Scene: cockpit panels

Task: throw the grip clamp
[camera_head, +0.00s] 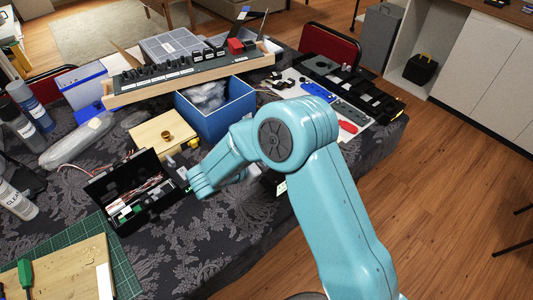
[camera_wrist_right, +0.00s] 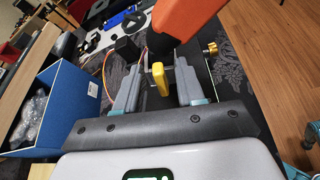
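In the right wrist view, a small yellow lever-like piece (camera_wrist_right: 160,79) stands between the fingers of my right gripper (camera_wrist_right: 155,88). It looks like a part of the grip clamp, but I cannot tell for sure. The fingers are apart, with gaps on both sides of the yellow piece. An orange part (camera_wrist_right: 184,30) rises just beyond the fingers, with a brass knob (camera_wrist_right: 211,48) at its right. In the head view my teal right arm hides the clamp and the right gripper. My left gripper is in neither view.
A blue bin (camera_head: 232,105) with bagged items stands behind my arm. An open black case (camera_head: 130,190) and a wooden box (camera_head: 164,132) lie left of it. A long switch panel (camera_head: 190,75) spans the back. Patterned cloth is bare at front centre.

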